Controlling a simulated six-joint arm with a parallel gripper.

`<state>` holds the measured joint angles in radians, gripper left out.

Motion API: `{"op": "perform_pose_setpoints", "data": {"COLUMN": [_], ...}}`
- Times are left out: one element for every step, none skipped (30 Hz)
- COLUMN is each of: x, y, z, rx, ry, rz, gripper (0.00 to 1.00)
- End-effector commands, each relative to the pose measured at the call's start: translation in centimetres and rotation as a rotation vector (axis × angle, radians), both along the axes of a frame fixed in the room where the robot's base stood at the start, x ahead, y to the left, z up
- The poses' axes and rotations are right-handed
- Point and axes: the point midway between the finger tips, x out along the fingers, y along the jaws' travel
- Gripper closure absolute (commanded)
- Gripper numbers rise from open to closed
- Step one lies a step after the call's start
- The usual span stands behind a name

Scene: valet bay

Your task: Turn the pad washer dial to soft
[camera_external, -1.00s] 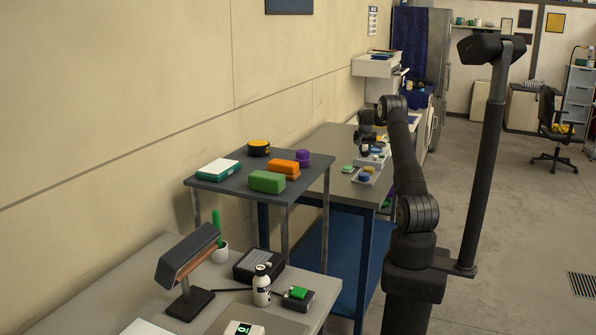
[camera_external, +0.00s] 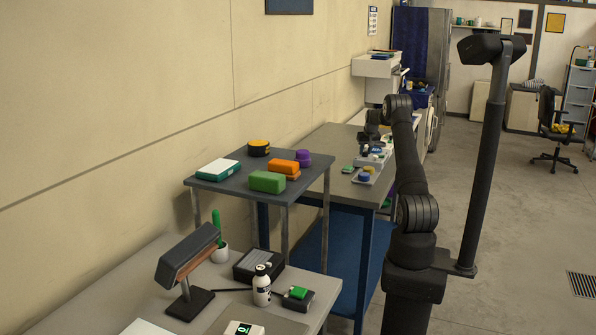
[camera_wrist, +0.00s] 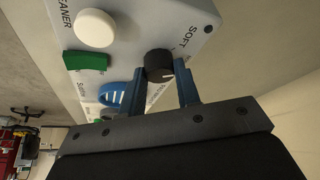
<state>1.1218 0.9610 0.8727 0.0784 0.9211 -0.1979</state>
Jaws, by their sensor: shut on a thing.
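The pad washer's panel (camera_wrist: 135,35) is light grey and fills the upper part of the wrist view. It carries the black dial (camera_wrist: 158,62), which has a pale pointer mark on its lower right side. The word SOFT is printed to the right of the dial; another label below it is partly hidden by my fingers. My gripper (camera_wrist: 161,86) has its blue fingers on either side of the dial and is shut on it. In the external view my gripper is small and far off above the back bench, too small there to show the dial.
A white round knob (camera_wrist: 95,28), a green block (camera_wrist: 85,61) and a blue slotted part (camera_wrist: 112,96) sit on the panel left of the dial. In the external view, a raised dark shelf (camera_external: 225,185) with coloured boxes stands between the front bench and the back bench.

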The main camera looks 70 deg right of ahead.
Motion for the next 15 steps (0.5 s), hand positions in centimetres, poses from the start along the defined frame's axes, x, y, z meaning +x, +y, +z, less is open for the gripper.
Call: {"op": "perform_pose_setpoints", "data": {"x": [-0.13, -0.14, -0.17, -0.17, -0.18, -0.17, -0.16, -0.17, -0.16, -0.18, -0.19, -0.19, -0.2, -0.22, -0.23], "y": [-0.09, -0.11, -0.15, -0.16, -0.18, -0.18, -0.19, -0.2, -0.18, -0.19, -0.22, -0.25, -0.26, -0.26, -0.26], "z": [0.0, -0.01, -0.01, -0.01, -0.02, -0.01, -0.02, -0.03, -0.03, -0.02, 0.0, 0.03, 0.03, 0.01, -0.01], "rx": [0.001, 0.0, 0.0, 0.0, -0.001, 0.001, 0.0, -0.001, 0.0, 0.0, -0.001, -0.001, -0.001, -0.001, 0.0], "ry": [-0.001, -0.002, -0.001, -0.002, -0.001, -0.001, -0.001, -0.001, -0.001, -0.001, -0.001, -0.002, -0.002, 0.0, 0.0], "rz": [0.042, 0.069, 0.105, 0.133, 0.158, 0.192, 0.217, 0.242, 0.272, 0.294, 0.314, 0.34, 0.359, 0.377, 0.398], "gripper": [0.93, 0.93, 0.93, 0.93, 0.93, 0.93, 0.93, 0.93, 0.93, 0.93, 0.93, 0.93, 0.93, 0.93, 0.93]}}
